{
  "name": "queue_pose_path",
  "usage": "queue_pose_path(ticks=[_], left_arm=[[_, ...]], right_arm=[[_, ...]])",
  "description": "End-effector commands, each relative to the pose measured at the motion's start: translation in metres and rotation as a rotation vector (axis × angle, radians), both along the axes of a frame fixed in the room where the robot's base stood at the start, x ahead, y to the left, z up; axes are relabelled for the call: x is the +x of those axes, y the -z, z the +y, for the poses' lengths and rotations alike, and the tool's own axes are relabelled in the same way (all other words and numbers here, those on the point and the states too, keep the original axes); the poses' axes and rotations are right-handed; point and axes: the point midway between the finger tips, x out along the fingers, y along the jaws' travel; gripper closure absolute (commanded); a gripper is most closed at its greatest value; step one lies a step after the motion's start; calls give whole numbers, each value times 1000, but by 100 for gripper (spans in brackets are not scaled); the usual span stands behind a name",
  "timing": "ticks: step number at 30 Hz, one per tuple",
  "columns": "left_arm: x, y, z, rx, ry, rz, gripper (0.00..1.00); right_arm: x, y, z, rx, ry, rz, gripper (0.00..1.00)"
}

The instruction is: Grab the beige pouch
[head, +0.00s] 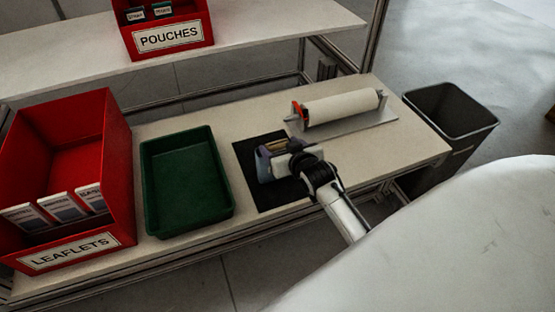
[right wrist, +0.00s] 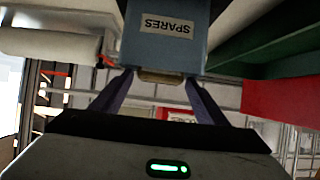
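My right gripper (head: 272,153) is low over the black mat (head: 243,148) on the bench. In the right wrist view its two dark fingers (right wrist: 160,82) are apart, one on each side of a small beige piece (right wrist: 161,77). That piece sits at the edge of a blue-grey object (right wrist: 165,45) with a SPARES label. A tan patch (head: 279,145) also shows by the fingers in the head view. I cannot tell whether the beige piece is a separate pouch, or whether the fingers touch it. My left gripper is out of view.
The green tray (head: 147,185) is empty, left of the mat. A red LEAFLETS bin (head: 118,150) is farther left. A red POUCHES bin (head: 205,28) with small labelled items is on the upper shelf. A white roll (head: 340,107) lies behind; a grey waste bin (head: 470,128) stands right.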

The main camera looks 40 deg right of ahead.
Motion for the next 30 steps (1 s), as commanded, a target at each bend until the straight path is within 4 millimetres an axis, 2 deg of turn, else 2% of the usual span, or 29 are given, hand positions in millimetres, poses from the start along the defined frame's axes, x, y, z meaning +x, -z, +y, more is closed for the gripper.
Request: queue_pose_path(ticks=[1,6,8,16,20,26,30], left_arm=[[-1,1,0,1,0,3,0],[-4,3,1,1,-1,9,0],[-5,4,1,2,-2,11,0],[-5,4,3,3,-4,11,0],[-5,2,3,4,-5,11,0],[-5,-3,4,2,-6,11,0],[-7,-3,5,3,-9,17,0]], right_arm=[[0,0,0,0,0,0,41],[0,0,0,0,0,1,70],[0,0,0,0,0,-1,77],[0,-2,0,0,0,-1,77],[0,-10,0,0,0,-2,77],[1,-39,0,-1,-1,-5,77],[1,-67,0,-1,-1,-6,77]])
